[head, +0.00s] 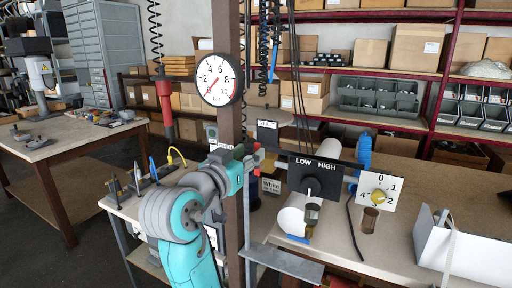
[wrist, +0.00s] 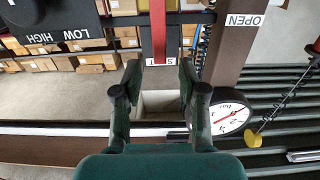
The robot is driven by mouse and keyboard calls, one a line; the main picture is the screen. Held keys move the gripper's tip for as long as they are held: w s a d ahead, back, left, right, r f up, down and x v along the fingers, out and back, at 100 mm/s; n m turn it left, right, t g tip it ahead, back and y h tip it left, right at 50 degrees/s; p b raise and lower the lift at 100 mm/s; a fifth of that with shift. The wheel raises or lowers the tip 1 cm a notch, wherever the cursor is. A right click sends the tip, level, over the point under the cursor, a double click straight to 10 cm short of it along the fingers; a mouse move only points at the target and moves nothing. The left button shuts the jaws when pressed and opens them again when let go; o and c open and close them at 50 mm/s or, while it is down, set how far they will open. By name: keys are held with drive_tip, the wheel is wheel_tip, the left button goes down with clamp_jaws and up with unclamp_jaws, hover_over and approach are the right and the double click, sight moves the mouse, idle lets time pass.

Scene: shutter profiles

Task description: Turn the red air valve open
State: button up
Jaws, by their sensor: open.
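The red air valve's handle (wrist: 158,28) shows in the wrist view as a straight red bar at top centre. Its end lies over the middle of the SHUT label (wrist: 160,60). The OPEN label (wrist: 245,20) is to the right on the brown post. My gripper (wrist: 160,78) is open, with its two dark fingers spread to either side below the bar's end. Nothing is held between them. In the head view a small red part (head: 258,156) shows beside my gripper (head: 250,166), near the SHUT sign (head: 267,125); my arm and the post hide much there.
A round pressure gauge (head: 218,80) is on the brown post (head: 228,30). The LOW/HIGH switch panel (head: 316,176) and a numbered dial (head: 379,191) stand right of my gripper on the workbench (head: 408,170). A red tool (head: 165,105) hangs on a coiled cord at left.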

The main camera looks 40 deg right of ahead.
sight(257, 148)
drive_tip(key=shift+x, duration=2.55)
clamp_jaws()
